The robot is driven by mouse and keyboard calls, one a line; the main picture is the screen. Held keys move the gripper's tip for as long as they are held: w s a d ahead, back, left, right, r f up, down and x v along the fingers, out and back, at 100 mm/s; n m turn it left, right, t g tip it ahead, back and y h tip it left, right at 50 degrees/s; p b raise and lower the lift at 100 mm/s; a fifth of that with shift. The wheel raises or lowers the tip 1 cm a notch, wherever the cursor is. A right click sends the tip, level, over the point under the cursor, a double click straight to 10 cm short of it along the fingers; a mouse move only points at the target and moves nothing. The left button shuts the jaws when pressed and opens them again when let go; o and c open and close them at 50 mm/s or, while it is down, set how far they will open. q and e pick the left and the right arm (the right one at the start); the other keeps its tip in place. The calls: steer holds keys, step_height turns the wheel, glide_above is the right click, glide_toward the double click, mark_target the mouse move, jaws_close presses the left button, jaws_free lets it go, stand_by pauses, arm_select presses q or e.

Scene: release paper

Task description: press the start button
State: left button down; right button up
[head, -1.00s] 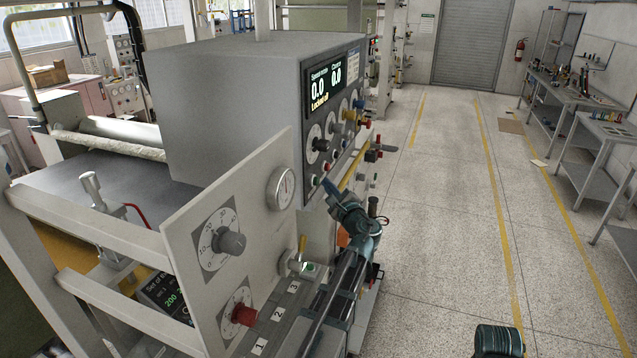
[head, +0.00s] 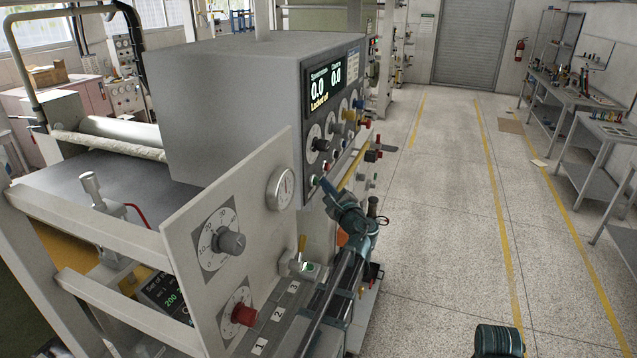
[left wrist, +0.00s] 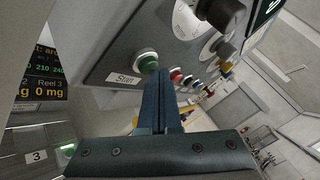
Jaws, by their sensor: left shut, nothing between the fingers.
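The start button is a round green button (left wrist: 147,62) on the grey control panel, with a white label beside it that seems to read "Start". In the head view the green button (head: 313,181) is small, at the panel's lower left corner. My left gripper (head: 325,182) is shut and empty, its fingertips just right of the button. In the left wrist view the shut fingers (left wrist: 162,75) point at the panel, close beside the green button's lower right. I cannot tell whether they touch the panel. The button's face is not covered. My right gripper is not in view.
A red button (left wrist: 176,76) and several other buttons and knobs run along the panel to the right. A display (head: 332,82) above shows 0.0 twice. A pale gauge plate (head: 228,240) stands left of my left arm. The floor aisle at right is clear.

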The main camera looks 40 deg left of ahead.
arm_select(q)
steer(key=shift+s+a, duration=0.1)
steer(key=shift+a, duration=0.05)
stand_by(0.5)
steer(key=shift+w+d, duration=0.25)
steer(key=shift+d, duration=0.6)
steer(key=d, duration=0.2)
steer(key=w+d, duration=0.1)
steer(key=d, duration=0.2)
steer(key=shift+a, duration=0.1)
stand_by(0.6)
